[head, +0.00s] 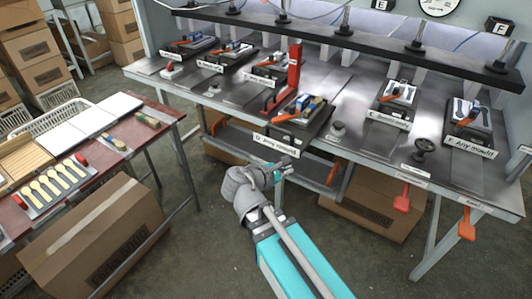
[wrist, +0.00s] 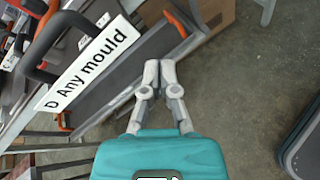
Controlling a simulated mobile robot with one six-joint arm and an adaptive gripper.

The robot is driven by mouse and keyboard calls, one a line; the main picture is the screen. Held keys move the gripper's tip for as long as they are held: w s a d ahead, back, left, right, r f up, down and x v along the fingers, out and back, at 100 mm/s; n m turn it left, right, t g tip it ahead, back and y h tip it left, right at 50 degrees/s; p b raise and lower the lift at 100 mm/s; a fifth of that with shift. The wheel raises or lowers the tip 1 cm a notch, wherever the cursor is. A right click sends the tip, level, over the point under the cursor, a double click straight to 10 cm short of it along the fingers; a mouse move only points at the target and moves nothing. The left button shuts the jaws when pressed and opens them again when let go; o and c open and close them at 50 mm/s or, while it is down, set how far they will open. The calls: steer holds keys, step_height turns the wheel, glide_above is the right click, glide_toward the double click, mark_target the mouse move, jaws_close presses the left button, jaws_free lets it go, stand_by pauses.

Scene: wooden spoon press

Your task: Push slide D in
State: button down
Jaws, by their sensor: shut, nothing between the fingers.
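Slide D stands out toward me past the other stations in the middle of the head view. Its white label (head: 277,144) is at its front, and a mould with coloured parts (head: 306,106) is on top. In the wrist view the label (wrist: 90,62) reads "D Any mould", with a dark handle bar (wrist: 45,38) beside it. My gripper (head: 285,167) is just in front of and below the label in the head view. In the wrist view my gripper (wrist: 160,66) is shut and empty, right of the label and apart from it.
A red upright (head: 294,67) stands behind slide D. Orange handles (head: 402,199) hang along the bench front. A handwheel (head: 425,147) is at the right. A side table (head: 98,170) with spoons and a cardboard box (head: 90,238) are at the left. Open floor lies between.

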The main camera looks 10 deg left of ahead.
mark_target(269, 141)
steer(key=s+a+n+t+y+b, duration=0.1)
steer(key=s+a+n+t+b, duration=0.1)
steer(key=a, duration=0.4)
steer(key=s+a+r+n+t+y+b, duration=0.1)
steer(key=s+a+n+t+b, duration=0.1)
steer(key=a+n, duration=0.4)
steer(key=shift+s+a+r+n+t+b, duration=0.35)
steer(key=shift+s+t, duration=0.35)
steer(key=shift+t, duration=0.4)
steer(key=shift+w+d+f, duration=0.1)
steer(key=shift+f, duration=0.05)
steer(key=shift+x, duration=7)
